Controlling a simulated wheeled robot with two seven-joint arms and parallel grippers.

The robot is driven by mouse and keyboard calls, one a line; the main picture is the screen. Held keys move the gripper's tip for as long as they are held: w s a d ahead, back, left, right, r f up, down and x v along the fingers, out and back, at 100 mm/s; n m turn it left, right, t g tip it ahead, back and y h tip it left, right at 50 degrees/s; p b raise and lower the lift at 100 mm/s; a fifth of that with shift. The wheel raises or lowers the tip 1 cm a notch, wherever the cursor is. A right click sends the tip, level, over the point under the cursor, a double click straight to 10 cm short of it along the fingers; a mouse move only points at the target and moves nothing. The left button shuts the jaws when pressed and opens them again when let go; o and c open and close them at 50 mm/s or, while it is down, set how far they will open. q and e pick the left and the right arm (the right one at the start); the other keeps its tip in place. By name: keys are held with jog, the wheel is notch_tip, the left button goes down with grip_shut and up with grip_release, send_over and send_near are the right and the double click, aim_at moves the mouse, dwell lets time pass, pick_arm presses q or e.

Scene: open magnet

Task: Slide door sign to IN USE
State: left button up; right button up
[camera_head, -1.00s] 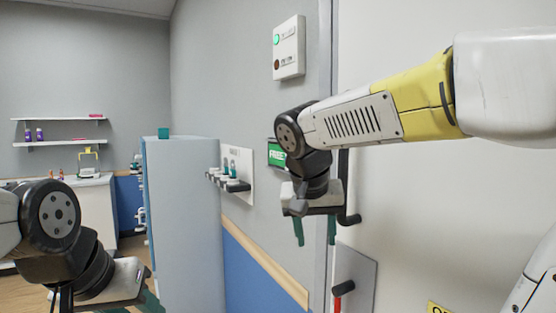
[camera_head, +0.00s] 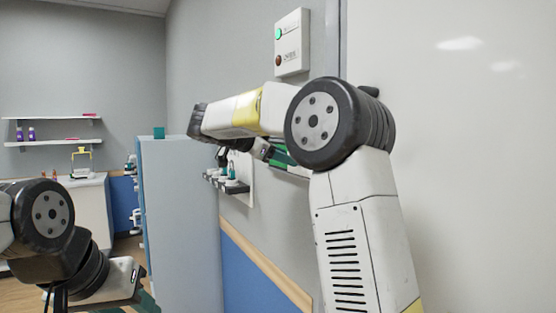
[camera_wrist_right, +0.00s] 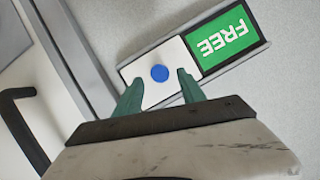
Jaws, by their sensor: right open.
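The door sign shows close up in the right wrist view, with a green FREE panel (camera_wrist_right: 228,38) and a white sliding cover (camera_wrist_right: 160,92) beside it. The cover has a round blue knob (camera_wrist_right: 160,73). My right gripper (camera_wrist_right: 160,78) is open. Its two teal fingertips appear on either side of the knob, over the cover; contact cannot be told. In the head view my right arm hides most of the sign. My left gripper (camera_head: 132,302) is low at the left, partly cut off by the frame's bottom edge.
A switch box (camera_head: 292,43) with a green light is on the wall above the sign. A small rack (camera_head: 228,180) holds bottles left of it. A tall pale cabinet (camera_head: 180,225) stands in front. A dark handle (camera_wrist_right: 22,125) shows in the wrist view.

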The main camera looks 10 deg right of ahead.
jog(key=x, duration=0.2)
jog(key=shift+w+d+f, duration=0.1)
jog(key=shift+d, duration=0.15)
grip_shut()
dwell(1.3)
